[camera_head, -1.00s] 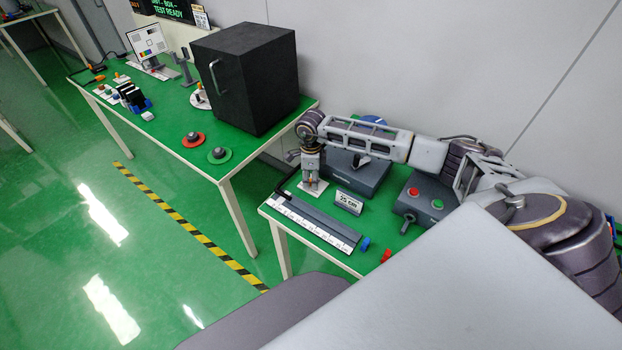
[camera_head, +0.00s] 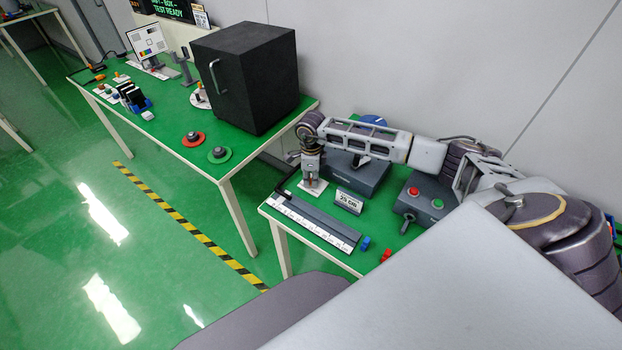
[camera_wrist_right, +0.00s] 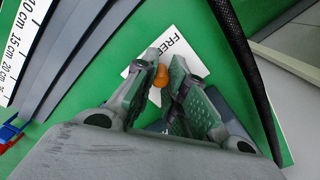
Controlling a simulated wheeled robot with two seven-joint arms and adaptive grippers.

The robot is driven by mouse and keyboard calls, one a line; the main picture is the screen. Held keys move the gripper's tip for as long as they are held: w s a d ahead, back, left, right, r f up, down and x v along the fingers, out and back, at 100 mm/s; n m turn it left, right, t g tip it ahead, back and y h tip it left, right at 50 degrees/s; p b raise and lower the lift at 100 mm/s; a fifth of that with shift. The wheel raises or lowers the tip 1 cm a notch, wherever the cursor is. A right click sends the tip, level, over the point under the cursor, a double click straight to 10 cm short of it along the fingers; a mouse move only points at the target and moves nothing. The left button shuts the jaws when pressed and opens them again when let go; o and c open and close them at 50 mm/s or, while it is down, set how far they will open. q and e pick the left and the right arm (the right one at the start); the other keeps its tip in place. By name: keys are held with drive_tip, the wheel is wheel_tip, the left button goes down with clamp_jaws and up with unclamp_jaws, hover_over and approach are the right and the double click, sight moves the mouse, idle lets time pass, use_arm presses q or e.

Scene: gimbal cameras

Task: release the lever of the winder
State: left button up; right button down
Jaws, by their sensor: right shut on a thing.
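My right gripper (camera_head: 312,180) points down over a white card (camera_head: 316,188) at the back left of the near green table. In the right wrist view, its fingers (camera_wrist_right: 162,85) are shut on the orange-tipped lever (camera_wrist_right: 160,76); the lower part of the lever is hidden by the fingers. The card (camera_wrist_right: 185,45) under it carries lettering that starts "FRE". A dark grey box (camera_head: 362,181) stands right beside the gripper, with a blue round part (camera_head: 374,119) showing behind my arm; it looks like the winder. My left gripper is not in view.
A grey rail with a white centimetre scale (camera_head: 312,225) lies along the table's front. A "25 cm" sign (camera_head: 349,201), a control box with red and green buttons (camera_head: 424,203), and small blue (camera_head: 364,243) and red (camera_head: 386,255) pieces stand nearby. A black cabinet (camera_head: 245,78) is on the far table.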

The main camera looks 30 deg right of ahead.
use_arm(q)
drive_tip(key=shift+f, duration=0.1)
use_arm(e)
drive_tip(key=shift+w+m+b, duration=0.25)
drive_tip(key=shift+m+b, duration=0.05)
drive_tip(key=shift+m, duration=0.5)
drive_tip(key=shift+w+m+b, duration=0.3)
drive_tip(key=shift+m, duration=0.6)
drive_tip(key=shift+w+m, duration=0.25)
drive_tip(key=shift+m, duration=0.55)
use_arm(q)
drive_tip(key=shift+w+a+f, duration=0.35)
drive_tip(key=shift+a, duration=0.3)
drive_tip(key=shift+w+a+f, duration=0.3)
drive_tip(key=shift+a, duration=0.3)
use_arm(e)
drive_tip(key=shift+w+m, duration=0.1)
drive_tip(key=shift+m, duration=0.3)
